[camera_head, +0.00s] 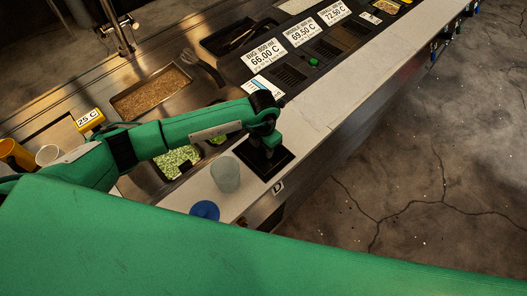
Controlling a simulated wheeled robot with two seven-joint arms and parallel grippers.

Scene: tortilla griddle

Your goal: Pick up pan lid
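My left arm reaches in from the left, over the counter. My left gripper (268,150) points down just above or at a black square plate (282,162) set near the counter's front edge. Its fingers are dark against the dark plate, so I cannot tell whether they are apart or hold anything. I cannot clearly make out a pan lid. A dark recessed pan or tray (235,38) sits at the back. My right gripper is not in view.
A frosted cup (225,175) and a blue disc (204,210) stand left of the plate. Bins of brown food (150,95) and chopped green food (178,158) are sunk in the counter. The pale counter strip (330,100) is mostly clear.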

